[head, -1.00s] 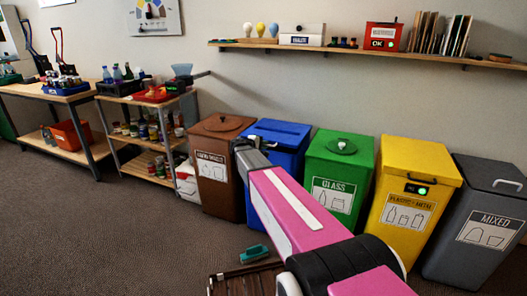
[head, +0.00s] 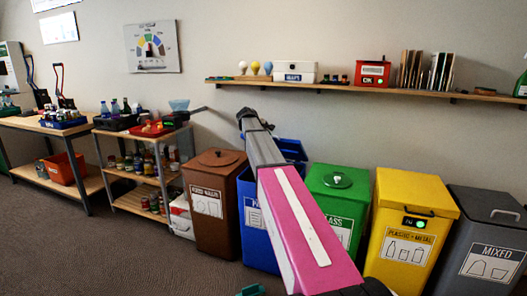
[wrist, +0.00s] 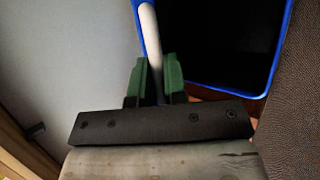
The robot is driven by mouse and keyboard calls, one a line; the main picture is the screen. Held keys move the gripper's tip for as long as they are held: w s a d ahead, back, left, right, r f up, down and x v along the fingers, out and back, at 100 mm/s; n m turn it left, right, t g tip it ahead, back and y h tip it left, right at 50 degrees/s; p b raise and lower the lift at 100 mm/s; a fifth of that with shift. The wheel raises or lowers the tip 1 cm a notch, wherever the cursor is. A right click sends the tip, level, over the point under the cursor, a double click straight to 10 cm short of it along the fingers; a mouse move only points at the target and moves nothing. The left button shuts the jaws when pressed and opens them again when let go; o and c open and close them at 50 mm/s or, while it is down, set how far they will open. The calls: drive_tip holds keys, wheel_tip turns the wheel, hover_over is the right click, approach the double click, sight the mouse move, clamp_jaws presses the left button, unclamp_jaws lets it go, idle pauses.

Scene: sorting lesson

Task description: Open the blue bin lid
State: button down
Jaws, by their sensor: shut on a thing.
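The blue bin (head: 257,238) stands between the brown bin and the green bin, partly hidden behind my arm. Its blue lid (head: 291,149) is raised and shows behind my arm. In the wrist view the blue bin's rim (wrist: 274,75) frames a dark interior. My gripper (head: 246,118) is high above the bin, seen from behind in the head view. In the wrist view its green fingers (wrist: 158,78) are shut on a pale bar-like handle (wrist: 151,42) beside the blue edge. The handle's lower part is hidden between the fingers.
The brown bin (head: 211,210) is to the left; the green bin (head: 338,183), yellow bin (head: 414,195) and grey bin (head: 480,215) are to the right. A wall shelf (head: 350,88) with several objects runs above. A stocked rack (head: 140,180) is further left.

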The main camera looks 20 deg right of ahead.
drive_tip(key=w+d+r, duration=0.6)
drive_tip(key=w+d, duration=0.1)
drive_tip(key=w, duration=0.3)
drive_tip(key=w+d+r+g+y, duration=0.1)
drive_tip(key=w+d+r, duration=0.5)
drive_tip(key=w+d, duration=0.2)
drive_tip(key=w, duration=0.2)
drive_tip(key=shift+w+r, duration=0.35)
drive_tip(key=shift+w, duration=0.05)
drive_tip(key=c, duration=1.2)
unclamp_jaws()
drive_tip(key=v, duration=1)
drive_tip(key=shift+a+r, duration=0.1)
drive_tip(key=shift+r, duration=0.3)
